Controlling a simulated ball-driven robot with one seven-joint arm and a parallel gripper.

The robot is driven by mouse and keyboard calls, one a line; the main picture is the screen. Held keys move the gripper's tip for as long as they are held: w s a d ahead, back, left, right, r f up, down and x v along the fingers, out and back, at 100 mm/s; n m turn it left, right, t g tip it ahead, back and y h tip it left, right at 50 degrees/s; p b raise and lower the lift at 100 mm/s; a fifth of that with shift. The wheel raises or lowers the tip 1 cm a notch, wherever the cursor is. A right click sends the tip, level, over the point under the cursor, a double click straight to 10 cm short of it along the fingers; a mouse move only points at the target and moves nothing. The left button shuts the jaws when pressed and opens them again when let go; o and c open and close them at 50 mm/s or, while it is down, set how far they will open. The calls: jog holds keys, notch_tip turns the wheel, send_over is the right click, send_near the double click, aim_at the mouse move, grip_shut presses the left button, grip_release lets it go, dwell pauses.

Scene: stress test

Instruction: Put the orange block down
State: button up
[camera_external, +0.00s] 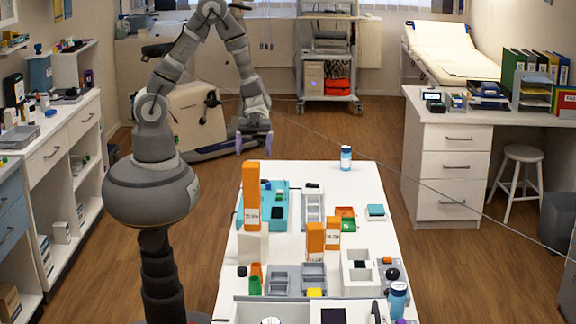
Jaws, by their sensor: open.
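A tall orange block (252,185) stands upright at the back left of the white table (297,180), beside a teal tray (281,208). It has a white label near its lower end. Two shorter orange blocks stand mid-table, one (315,236) left of the other (333,226); which block the task means I cannot tell. My gripper (254,148) points down with its fingers apart and nothing visible between them. In the picture it is just above the tall block's top, with a small gap; their depth relation is unclear.
A blue-white bottle (346,158) stands at the table's far edge. Grey trays (277,279), a white divided box (359,271) and a blue bottle (397,299) crowd the near half. A desk (447,165) stands to the right. The far end of the table is mostly clear.

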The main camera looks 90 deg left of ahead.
jog(key=w+a+r+n+t+y, duration=0.15)
jog(key=w+r+t, duration=0.25)
jog(key=w, duration=0.4)
jog(key=w+a+r+n+t+y, duration=0.1)
jog(key=w+a+r+t+y, duration=0.2)
jog(key=w, duration=0.5)
jog(key=w+a+r+n+t+y, duration=0.2)
jog(key=w+a+r+t+y, duration=0.15)
jog(key=r, duration=0.55)
jog(key=w+a+r+n+t+y, duration=0.2)
jog(key=w+a+r+n+t, duration=0.15)
jog(key=r, duration=0.65)
jog(key=s+a+r+n+t+y, duration=0.1)
jog(key=s+a+r+n+y, duration=0.15)
jog(key=r, duration=0.65)
jog(key=s+a+r+n+t+y, duration=0.1)
jog(key=a+r+n+y, duration=0.15)
jog(key=r, duration=0.55)
jog(key=s+d+r+n+h, duration=0.1)
jog(key=s+r+n, duration=0.4)
jog(key=s+r, duration=0.7)
jog(key=shift+s+d+g+h, duration=0.3)
jog(key=shift+d, duration=0.2)
